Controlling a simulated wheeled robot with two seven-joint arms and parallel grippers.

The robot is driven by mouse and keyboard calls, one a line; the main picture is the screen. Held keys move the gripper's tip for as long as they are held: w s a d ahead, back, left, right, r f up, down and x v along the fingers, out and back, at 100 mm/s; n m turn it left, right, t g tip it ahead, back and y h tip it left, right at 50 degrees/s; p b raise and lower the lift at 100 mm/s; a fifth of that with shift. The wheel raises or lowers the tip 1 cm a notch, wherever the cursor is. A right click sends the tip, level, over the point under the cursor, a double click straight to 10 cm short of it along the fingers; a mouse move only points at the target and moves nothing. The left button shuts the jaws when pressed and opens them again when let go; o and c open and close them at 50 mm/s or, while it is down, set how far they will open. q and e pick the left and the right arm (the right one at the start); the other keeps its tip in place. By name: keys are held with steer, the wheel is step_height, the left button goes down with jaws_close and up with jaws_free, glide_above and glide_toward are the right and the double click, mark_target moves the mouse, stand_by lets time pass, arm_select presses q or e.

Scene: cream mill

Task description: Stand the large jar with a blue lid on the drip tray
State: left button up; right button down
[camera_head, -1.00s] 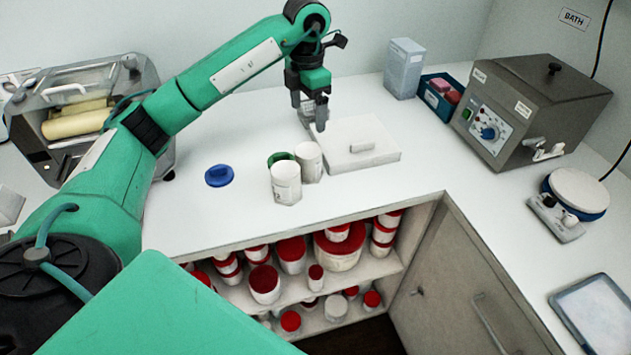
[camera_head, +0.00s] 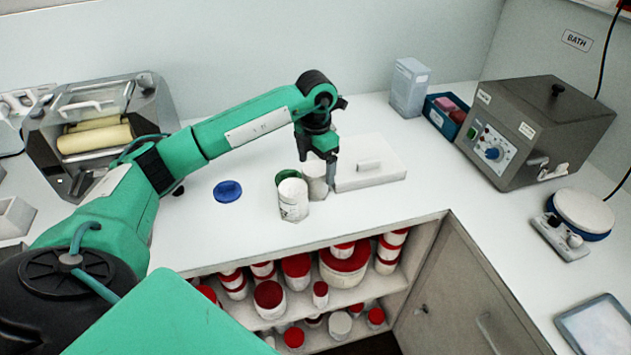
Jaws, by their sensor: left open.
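A round blue lid (camera_head: 228,191) lies on the white counter; no jar shows under it. My left gripper (camera_head: 318,161) points down, open, at the second pale jar. One finger shows at that jar's right side; I cannot tell whether it touches. A shallow grey-rimmed tray (camera_head: 566,329), possibly the drip tray, lies empty at the lower right. My right gripper is out of view.
A white lidded box (camera_head: 385,180) sits right of the jars. A grey bath unit (camera_head: 540,125), a round-topped scale (camera_head: 582,210) and a blue bin (camera_head: 436,119) stand further right. Red-lidded jars (camera_head: 298,272) fill the shelves below. A roller machine (camera_head: 95,140) stands left.

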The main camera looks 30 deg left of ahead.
mark_target(315, 174)
arm_select(q)
steer(key=f, duration=0.2)
steer(key=f+p, duration=0.1)
steer(key=shift+s+f, duration=0.1)
steer(key=shift+s, duration=0.15)
steer(key=shift+f, duration=0.2)
steer(key=shift+c, duration=0.9)
steer(key=c, duration=0.9)
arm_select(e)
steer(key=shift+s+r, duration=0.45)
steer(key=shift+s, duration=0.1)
arm_select(q)
steer(key=shift+c, duration=0.2)
